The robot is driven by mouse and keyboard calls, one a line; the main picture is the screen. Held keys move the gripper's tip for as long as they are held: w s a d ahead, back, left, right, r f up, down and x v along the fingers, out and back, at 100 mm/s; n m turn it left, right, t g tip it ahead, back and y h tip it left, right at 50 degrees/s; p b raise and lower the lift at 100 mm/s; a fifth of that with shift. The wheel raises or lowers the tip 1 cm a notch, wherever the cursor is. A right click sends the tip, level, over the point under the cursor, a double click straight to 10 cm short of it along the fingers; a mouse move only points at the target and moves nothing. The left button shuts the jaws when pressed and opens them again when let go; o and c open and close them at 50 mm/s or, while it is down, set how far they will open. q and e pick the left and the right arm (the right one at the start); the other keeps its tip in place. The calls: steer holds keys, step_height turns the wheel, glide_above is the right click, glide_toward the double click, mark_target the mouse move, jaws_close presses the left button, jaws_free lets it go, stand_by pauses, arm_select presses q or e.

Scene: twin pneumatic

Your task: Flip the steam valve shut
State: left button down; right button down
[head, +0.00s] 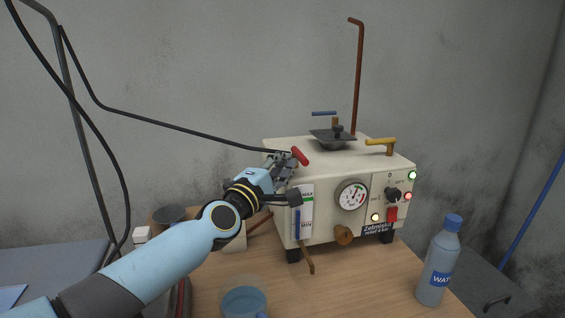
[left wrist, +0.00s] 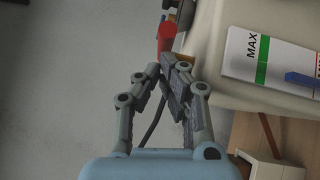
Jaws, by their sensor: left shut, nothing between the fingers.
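A cream steam machine (head: 330,180) stands on the wooden table. A red valve handle (head: 300,156) sits at its top left edge, tilted. It also shows in the left wrist view (left wrist: 167,35), just beyond my fingertips. A yellow lever (head: 381,142) lies at the top right, and a blue handle (head: 324,113) stands above the lid. No label shows which one is the steam valve. My left gripper (head: 287,162) is shut and empty, close beside the red handle; I cannot tell whether it touches. It also shows in the left wrist view (left wrist: 168,72). My right gripper is out of view.
A blue water bottle (head: 438,262) stands at the right table edge, and a cup of water (head: 244,298) at the front. A rusty pipe (head: 357,80) rises behind the machine. A gauge (head: 351,196) and a MAX/MIN level panel (head: 306,212) are on its front. A black hose (head: 180,128) runs to its left side.

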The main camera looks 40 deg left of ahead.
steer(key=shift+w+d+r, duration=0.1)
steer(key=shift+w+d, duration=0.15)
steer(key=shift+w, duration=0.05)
